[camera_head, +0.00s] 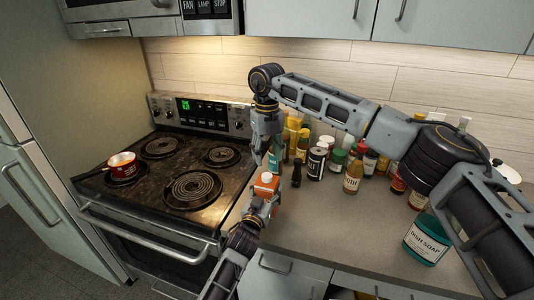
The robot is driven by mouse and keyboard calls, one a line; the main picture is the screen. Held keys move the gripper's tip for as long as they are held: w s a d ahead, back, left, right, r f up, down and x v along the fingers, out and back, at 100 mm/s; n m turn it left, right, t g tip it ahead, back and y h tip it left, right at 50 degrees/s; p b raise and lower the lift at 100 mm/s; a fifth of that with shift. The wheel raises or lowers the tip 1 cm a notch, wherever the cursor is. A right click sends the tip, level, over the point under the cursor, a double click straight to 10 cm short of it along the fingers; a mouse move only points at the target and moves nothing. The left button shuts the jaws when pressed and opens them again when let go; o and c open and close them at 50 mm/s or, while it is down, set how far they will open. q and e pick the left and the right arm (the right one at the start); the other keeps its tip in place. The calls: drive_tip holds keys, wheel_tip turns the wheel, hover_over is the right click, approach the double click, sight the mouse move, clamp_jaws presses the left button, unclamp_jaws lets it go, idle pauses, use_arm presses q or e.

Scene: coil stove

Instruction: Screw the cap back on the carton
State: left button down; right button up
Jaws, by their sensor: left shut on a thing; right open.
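An orange carton (265,187) stands near the counter's left edge, beside the stove. A small white cap or spout (266,177) shows on its top; I cannot tell which, or how tightly it sits. My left gripper (262,200) comes from below and is shut on the carton, its fingers around the lower part. My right gripper (266,153) points down above the carton's top and is open, with a gap to the white part. Its fingertips are small and partly lost against the bottles behind.
Several bottles and jars crowd the counter behind and right, including a yellow-labelled bottle (353,177) and a dark jar (317,162). A dish soap bottle (427,238) stands at the right. The counter's front middle (330,225) is clear.

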sight(267, 175)
drive_tip(key=n, duration=0.4)
drive_tip(key=shift+n, duration=0.4)
drive_tip(key=n, duration=0.4)
drive_tip(key=shift+n, duration=0.3)
drive_tip(key=n, duration=0.4)
drive_tip(key=shift+n, duration=2.6)
drive_tip(key=shift+f, duration=0.1)
drive_tip(key=shift+f, duration=3.9)
